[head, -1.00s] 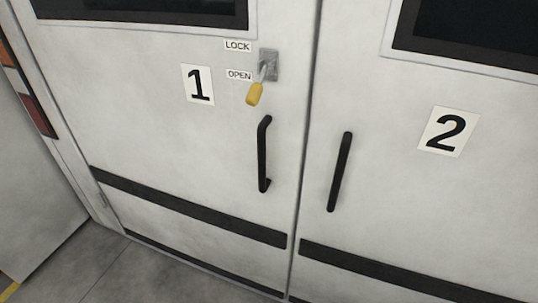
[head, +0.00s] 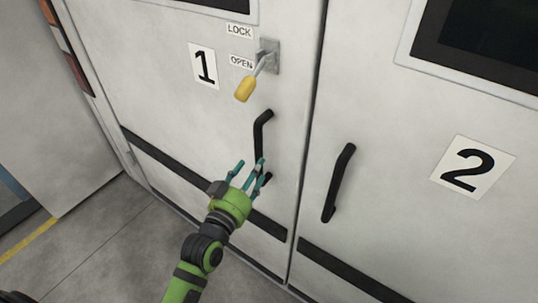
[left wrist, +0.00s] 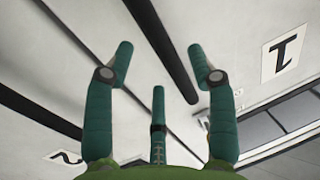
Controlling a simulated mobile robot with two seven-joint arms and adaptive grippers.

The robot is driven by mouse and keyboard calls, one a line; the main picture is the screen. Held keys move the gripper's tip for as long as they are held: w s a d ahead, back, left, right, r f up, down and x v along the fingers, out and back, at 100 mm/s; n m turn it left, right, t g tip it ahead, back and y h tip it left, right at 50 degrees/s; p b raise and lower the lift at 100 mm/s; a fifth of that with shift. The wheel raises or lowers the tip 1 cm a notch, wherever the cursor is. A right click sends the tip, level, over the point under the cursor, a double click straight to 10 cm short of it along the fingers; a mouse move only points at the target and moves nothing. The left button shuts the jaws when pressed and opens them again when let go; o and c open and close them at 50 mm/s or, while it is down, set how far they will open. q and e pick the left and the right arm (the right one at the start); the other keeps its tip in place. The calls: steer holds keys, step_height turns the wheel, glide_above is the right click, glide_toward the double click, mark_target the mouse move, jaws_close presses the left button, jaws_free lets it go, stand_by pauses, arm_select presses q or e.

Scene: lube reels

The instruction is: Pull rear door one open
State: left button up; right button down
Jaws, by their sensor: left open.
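Door one (head: 150,100) is a white panel with a "1" sign (head: 204,66), and it looks shut. Its black upright bar handle (head: 262,130) is near its right edge, with the lower end partly hidden by my fingers. My left gripper (head: 249,165) is open, with green fingers spread at the handle's lower part. In the left wrist view the handle (left wrist: 160,42) runs between and beyond the open fingertips (left wrist: 160,62); I cannot tell whether they touch it. The yellow-gripped lever (head: 245,88) points down near the "OPEN" label (head: 241,61). My right gripper is not in view.
Door two (head: 400,190) stands to the right across a thin seam, with its own black handle (head: 338,183) and a "2" sign (head: 469,167). A grey wall panel (head: 50,120) is at the left. The grey floor (head: 110,235) in front of door one looks clear.

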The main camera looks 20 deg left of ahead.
arm_select(q)
steer(key=w, duration=0.5)
steer(key=shift+d+p, duration=0.35)
steer(key=shift+d, duration=0.05)
jaws_close()
